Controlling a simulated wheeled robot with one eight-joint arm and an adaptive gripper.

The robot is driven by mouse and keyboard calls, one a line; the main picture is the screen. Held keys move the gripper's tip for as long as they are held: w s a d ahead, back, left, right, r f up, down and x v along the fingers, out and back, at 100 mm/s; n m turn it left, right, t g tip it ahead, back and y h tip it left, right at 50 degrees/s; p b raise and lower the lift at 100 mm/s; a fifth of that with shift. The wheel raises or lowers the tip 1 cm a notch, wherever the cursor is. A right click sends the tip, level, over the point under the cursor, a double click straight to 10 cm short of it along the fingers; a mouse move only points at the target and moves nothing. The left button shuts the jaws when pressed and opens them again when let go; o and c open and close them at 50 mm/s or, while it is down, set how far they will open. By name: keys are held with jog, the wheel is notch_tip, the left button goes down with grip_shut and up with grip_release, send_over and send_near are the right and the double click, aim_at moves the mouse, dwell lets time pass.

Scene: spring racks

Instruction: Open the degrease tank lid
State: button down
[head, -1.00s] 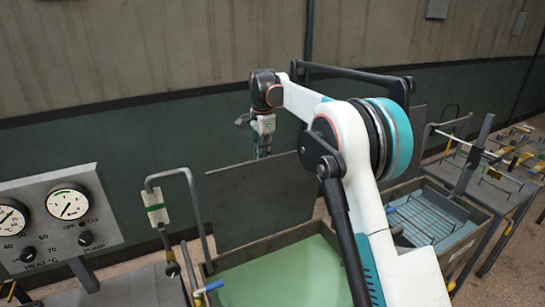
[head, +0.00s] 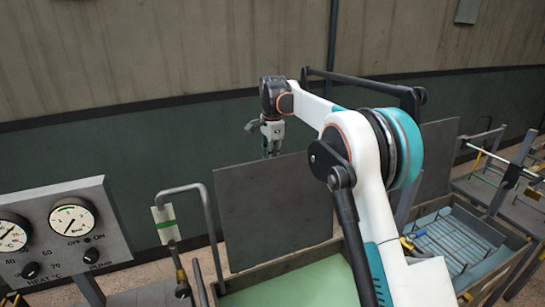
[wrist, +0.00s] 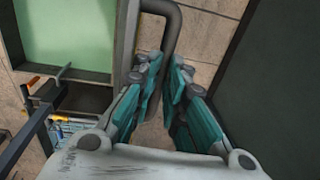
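The degrease tank (head: 262,275) holds pale green liquid and stands below my arm in the head view; it also shows at the upper left of the wrist view (wrist: 113,72). Its lid, a flat dark grey panel (head: 273,212), stands upright at the tank's back edge, so the tank is uncovered. My gripper (head: 270,153) is beyond the lid's top edge, on the wall side, and its fingertips are partly hidden there.
A bent grey pipe (head: 212,222) with a tag (head: 165,224) stands left of the tank. A gauge panel (head: 62,235) is at far left. Another tank (head: 450,242) with a blue rack is at right. The wall (head: 120,170) is close behind the lid.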

jog(key=c, duration=1.7)
grip_release()
jog(key=shift+s+a+f, duration=0.1)
jog(key=shift+s+f, duration=0.05)
jog(key=shift+f, duration=0.45)
jog(key=shift+s+f, duration=0.1)
jog(key=shift+f, duration=0.5)
jog(key=shift+o, duration=0.5)
jog(key=shift+s+r, duration=0.1)
jog(key=shift+s, duration=0.05)
jog(key=shift+r, duration=0.55)
jog(key=r, duration=0.2)
jog(key=w+r, duration=0.1)
jog(key=r, duration=0.1)
jog(key=shift+a+r, duration=0.1)
jog(key=shift+r, duration=0.05)
notch_tip(320, 180, up, 9)
jog(key=s, duration=0.1)
jog(key=shift+s+d, duration=0.35)
jog(key=shift+d, duration=0.05)
jog(key=shift+s, duration=0.15)
